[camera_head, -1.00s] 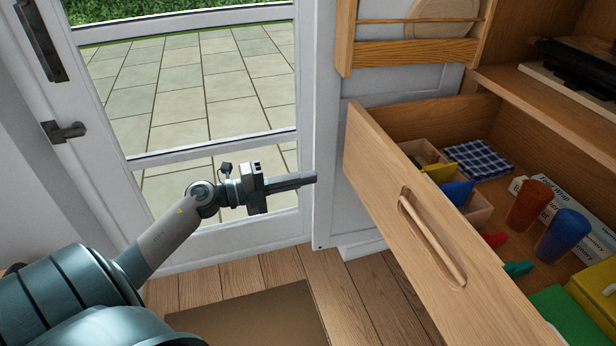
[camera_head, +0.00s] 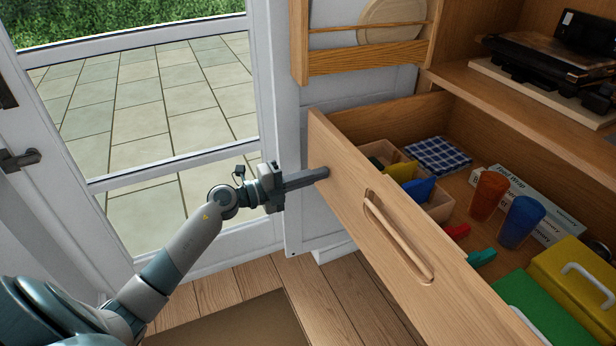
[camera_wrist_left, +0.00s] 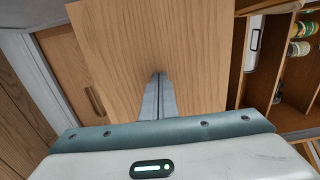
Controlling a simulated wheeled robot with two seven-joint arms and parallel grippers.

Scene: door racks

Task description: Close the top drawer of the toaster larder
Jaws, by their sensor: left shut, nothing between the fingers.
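The top drawer (camera_head: 345,178) of the wooden larder stands pulled well open, its front panel facing left with a recessed bar handle (camera_head: 397,236). My left gripper (camera_head: 326,173) is shut and empty. Its fingertips are at the left part of the drawer front, left of the handle, and look to be touching it or very close. In the left wrist view, the closed fingers (camera_wrist_left: 158,78) point at a plain wooden panel (camera_wrist_left: 150,35). My right gripper is not in view.
The drawer holds a checked cloth (camera_head: 437,156), an orange cup (camera_head: 489,194), a blue cup (camera_head: 521,221), a wrap box (camera_head: 543,205) and yellow and green boxes (camera_head: 573,268). A black appliance (camera_head: 545,62) sits on the shelf above. A glazed door (camera_head: 265,90) stands left.

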